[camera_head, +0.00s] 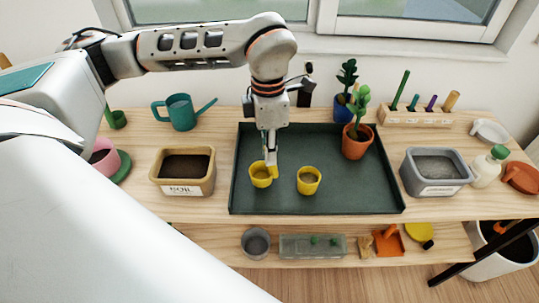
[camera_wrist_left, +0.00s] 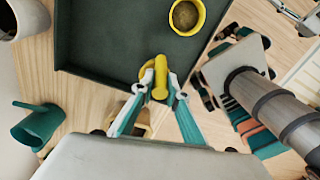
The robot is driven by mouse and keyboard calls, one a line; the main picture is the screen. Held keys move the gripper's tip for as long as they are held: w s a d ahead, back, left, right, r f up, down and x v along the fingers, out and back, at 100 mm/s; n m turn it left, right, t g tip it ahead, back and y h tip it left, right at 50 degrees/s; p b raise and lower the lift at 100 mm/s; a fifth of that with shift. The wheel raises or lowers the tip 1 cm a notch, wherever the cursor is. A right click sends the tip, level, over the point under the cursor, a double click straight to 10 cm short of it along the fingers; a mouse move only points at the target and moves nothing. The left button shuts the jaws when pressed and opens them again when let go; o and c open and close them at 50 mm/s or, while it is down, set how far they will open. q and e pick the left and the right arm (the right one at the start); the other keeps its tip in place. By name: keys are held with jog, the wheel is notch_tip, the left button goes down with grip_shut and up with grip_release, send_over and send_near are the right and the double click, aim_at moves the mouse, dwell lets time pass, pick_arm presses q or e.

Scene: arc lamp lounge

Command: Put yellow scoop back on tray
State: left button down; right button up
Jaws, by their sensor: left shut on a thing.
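The yellow scoop (camera_head: 260,177) is at the left part of the dark green tray (camera_head: 310,207). My left gripper (camera_head: 271,163) points down at its right side and is shut on it. In the left wrist view the fingertips (camera_wrist_left: 158,85) close around the yellow scoop (camera_wrist_left: 160,68), whose bowl is mostly hidden. The scoop is over the tray, low down; I cannot tell whether it touches the surface. A second yellow cup (camera_head: 309,183) with brown contents stands on the tray to the right, apart from the gripper; it also shows in the left wrist view (camera_wrist_left: 187,30).
A terracotta pot (camera_head: 357,146) with a cactus-like plant stands at the tray's back right. A soil bin (camera_head: 183,183) is left of the tray and a grey bin (camera_head: 436,187) right of it. A teal watering can (camera_head: 181,112) stands back left. The tray's right front is clear.

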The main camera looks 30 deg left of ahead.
pick_arm(q)
jog(key=shift+f, duration=0.95)
jog(key=shift+f, duration=0.2)
jog(key=c, duration=2)
grip_release()
jog(key=shift+r, duration=0.1)
notch_tip(320, 180, up, 12)
jog(key=shift+w+a+r+p, duration=0.1)
jog(key=shift+a+r+p, duration=0.05)
jog(key=shift+p, duration=0.15)
